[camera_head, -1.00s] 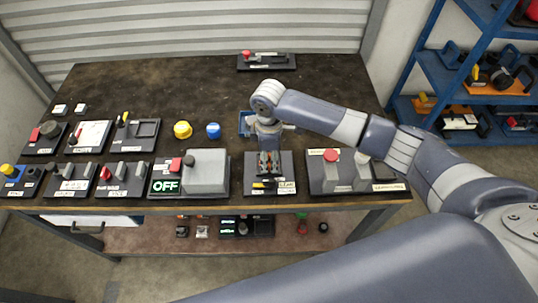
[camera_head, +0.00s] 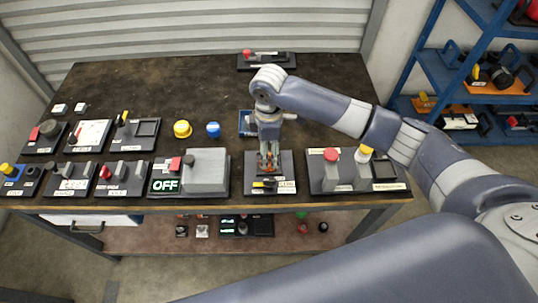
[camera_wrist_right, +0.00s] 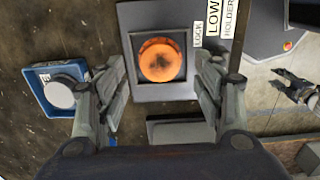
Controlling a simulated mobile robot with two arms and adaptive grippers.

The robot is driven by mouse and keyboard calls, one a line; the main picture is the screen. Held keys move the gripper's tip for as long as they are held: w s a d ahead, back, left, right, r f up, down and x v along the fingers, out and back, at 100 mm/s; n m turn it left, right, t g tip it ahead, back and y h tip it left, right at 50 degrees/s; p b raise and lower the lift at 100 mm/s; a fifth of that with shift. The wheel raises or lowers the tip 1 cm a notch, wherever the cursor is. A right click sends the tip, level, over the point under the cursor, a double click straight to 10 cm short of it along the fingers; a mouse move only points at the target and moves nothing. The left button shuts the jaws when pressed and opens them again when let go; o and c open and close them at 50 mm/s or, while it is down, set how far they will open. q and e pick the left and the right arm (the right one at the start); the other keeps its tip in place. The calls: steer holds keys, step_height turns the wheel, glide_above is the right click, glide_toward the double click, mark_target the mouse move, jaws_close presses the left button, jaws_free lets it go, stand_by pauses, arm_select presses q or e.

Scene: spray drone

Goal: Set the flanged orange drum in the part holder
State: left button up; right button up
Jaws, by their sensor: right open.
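In the right wrist view the fingers of my right gripper (camera_wrist_right: 162,75) are spread apart, one to each side of the drum.
A blue tray (camera_wrist_right: 40,97) with a pale round piece lies beside the holder. A panel with a red button (camera_head: 331,154) stands to the right and a grey box with an OFF sign (camera_head: 165,186) to the left.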

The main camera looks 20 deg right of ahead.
mark_target(269, 159)
step_height(269, 159, up, 8)
steer(key=shift+r+b, duration=0.25)
steer(key=shift+b, duration=0.05)
stand_by(1.1)
